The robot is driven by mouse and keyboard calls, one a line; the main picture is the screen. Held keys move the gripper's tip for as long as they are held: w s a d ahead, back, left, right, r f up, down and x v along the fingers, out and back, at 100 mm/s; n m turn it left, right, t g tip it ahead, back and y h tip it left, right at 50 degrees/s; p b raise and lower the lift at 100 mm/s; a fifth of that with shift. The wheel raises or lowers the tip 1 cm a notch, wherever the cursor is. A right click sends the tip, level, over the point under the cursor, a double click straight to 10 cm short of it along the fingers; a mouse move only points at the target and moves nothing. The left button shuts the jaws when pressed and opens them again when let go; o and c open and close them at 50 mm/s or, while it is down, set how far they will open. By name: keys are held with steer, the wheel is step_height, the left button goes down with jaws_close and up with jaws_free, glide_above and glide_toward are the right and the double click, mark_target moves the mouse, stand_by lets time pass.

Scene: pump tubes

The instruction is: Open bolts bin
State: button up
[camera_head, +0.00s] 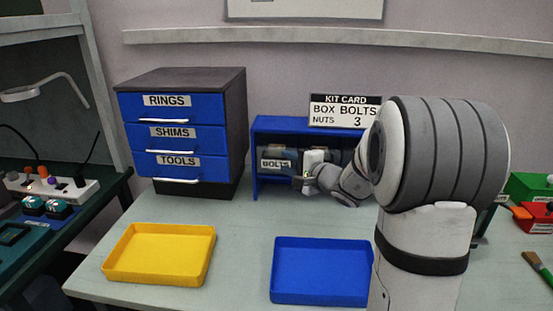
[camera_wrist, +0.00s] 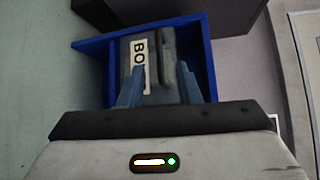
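The bolts bin (camera_head: 276,155) is a grey bin with a white BOLTS label, inside a small blue shelf (camera_head: 256,180) on the table. In the wrist view the bin (camera_wrist: 166,50) appears turned sideways, with part of its label covered by a finger. My gripper (camera_head: 302,182) is at the front of the shelf, just right of the label. In the wrist view its two blue fingers (camera_wrist: 160,72) are spread apart in front of the bin's face, with nothing clearly held between them. Whether the fingertips touch the bin cannot be told.
A dark cabinet with blue RINGS, SHIMS and TOOLS drawers (camera_head: 172,142) stands left of the shelf. A kit card (camera_head: 344,111) is above it. A yellow tray (camera_head: 160,254) and a blue tray (camera_head: 320,271) lie in front. Green (camera_head: 528,187) and red (camera_head: 537,218) bins are at right.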

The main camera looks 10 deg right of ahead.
mark_target(278, 158)
steer(key=x, duration=0.5)
steer(key=shift+w+a+p, duration=0.15)
steer(key=shift+w+p, duration=0.05)
steer(key=shift+p, duration=0.15)
jaws_close()
